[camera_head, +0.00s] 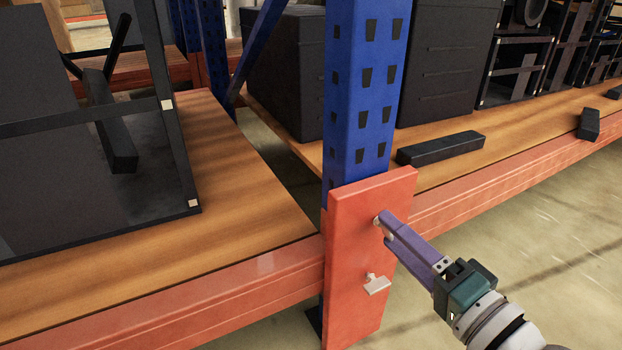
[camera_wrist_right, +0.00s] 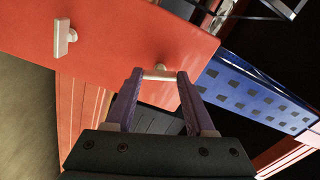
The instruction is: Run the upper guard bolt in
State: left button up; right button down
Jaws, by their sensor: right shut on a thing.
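The red guard plate (camera_head: 351,255) stands upright against the foot of the blue rack post (camera_head: 362,95). It also shows in the right wrist view (camera_wrist_right: 120,35). The upper guard bolt (camera_wrist_right: 160,73) is pale, with a crossbar head close to the plate face. My right gripper (camera_head: 383,229) has its purple fingers at this bolt. In the right wrist view the fingertips (camera_wrist_right: 159,75) meet the two ends of the bolt's head. The lower bolt (camera_head: 375,284), also pale with a bar head, sticks out of the plate below. My left gripper is in neither view.
Orange beams (camera_head: 270,285) run along the shelf fronts on both sides of the post. A dark frame (camera_head: 100,125) stands on the left wooden shelf. A black bar (camera_head: 440,148) and dark boxes (camera_head: 450,65) are on the right shelf. Floor (camera_head: 540,215) in front is clear.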

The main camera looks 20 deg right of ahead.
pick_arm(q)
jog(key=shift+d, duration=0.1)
pick_arm(e)
jog(key=shift+r+m, duration=0.25)
jog(key=shift+m, duration=0.05)
jog(key=c, duration=0.7)
grip_release()
jog(key=o, duration=0.5)
jog(key=shift+s+f, duration=0.2)
jog(key=shift+s, duration=0.2)
jog(key=shift+c, duration=0.2)
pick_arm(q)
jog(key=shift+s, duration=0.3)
pick_arm(e)
jog(key=shift+w, duration=0.15)
pick_arm(q)
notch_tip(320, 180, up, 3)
jog(key=p, duration=0.3)
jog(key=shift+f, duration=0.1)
pick_arm(e)
jog(key=s, duration=1)
jog(key=shift+d, duration=0.4)
